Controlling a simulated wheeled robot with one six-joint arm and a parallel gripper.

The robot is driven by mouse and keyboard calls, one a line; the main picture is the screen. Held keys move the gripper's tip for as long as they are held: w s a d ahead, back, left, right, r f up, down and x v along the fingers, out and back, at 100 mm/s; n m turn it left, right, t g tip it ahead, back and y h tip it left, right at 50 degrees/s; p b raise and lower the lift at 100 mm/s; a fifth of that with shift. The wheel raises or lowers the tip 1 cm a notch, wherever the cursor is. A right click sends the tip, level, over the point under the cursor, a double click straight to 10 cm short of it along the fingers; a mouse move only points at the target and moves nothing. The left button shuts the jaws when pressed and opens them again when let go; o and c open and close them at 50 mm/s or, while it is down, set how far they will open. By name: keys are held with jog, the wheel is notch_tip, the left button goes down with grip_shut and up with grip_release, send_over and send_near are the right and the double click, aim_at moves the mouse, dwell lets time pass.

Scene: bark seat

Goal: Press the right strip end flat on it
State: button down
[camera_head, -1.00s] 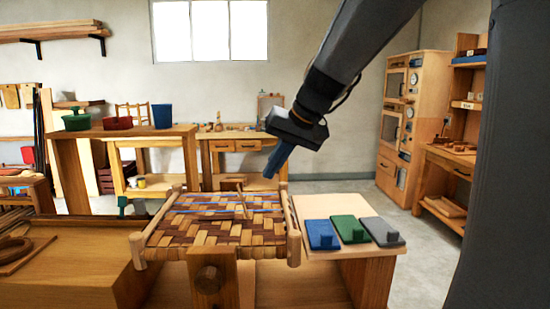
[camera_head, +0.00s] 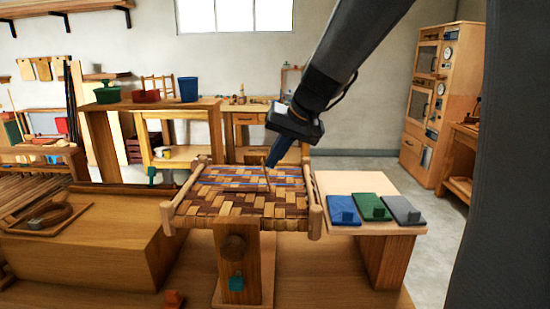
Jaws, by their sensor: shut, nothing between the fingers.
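The woven bark seat (camera_head: 240,206) is a checkered panel of light and dark brown strips in a light wooden frame. A thin brown strip end (camera_head: 267,181) stands up from the weave, right of the middle. Thin blue lines (camera_head: 232,184) run across the weave near it. My gripper (camera_head: 270,164) has blue fingers, shut and empty. It points down and to the left, just above the upright strip end at the seat's back right. I cannot tell whether the fingertips touch the strip.
Right of the seat, a small table (camera_head: 350,182) holds a blue block (camera_head: 342,210), a green block (camera_head: 372,207) and a grey block (camera_head: 403,211). A shelf with pots (camera_head: 150,104) is behind.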

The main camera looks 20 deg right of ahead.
jog(key=shift+a+r+p, duration=0.1)
jog(key=shift+p, duration=0.2)
jog(key=a+h+p, duration=0.1)
jog(key=p, duration=0.2)
jog(key=a+h+p, duration=0.1)
jog(key=p, duration=0.2)
jog(key=shift+w+r+g, duration=0.15)
jog(key=shift+w+g, duration=0.1)
jog(key=shift+g, duration=0.15)
jog(key=shift+w+a+n+h+p, duration=0.15)
jog(key=shift+a+n+h+p, duration=0.15)
jog(key=shift+p, duration=0.65)
jog(key=shift+w+a+f+p, duration=0.2)
jog(key=shift+a+f+p, duration=0.2)
jog(key=shift+a, duration=0.2)
jog(key=shift+w+a+f+p, duration=0.3)
jog(key=shift+a+p, duration=0.15)
jog(key=shift+a, duration=0.2)
jog(key=shift+w+a+f+p, duration=0.15)
jog(key=shift+a+f+p, duration=0.25)
jog(key=shift+a, duration=0.2)
jog(key=shift+w+a+f+n+g+h+b, duration=0.25)
jog(key=shift+a+f+h, duration=0.25)
jog(key=shift+h, duration=0.25)
jog(key=shift+w+a+f+n+g+h+b, duration=0.15)
jog(key=shift+a+f+g+h, duration=0.3)
jog(key=shift+h, duration=0.3)
jog(key=shift+w+a+f+b, duration=0.15)
jog(key=shift+a+f+b, duration=0.5)
jog(key=shift+f+b, duration=0.4)
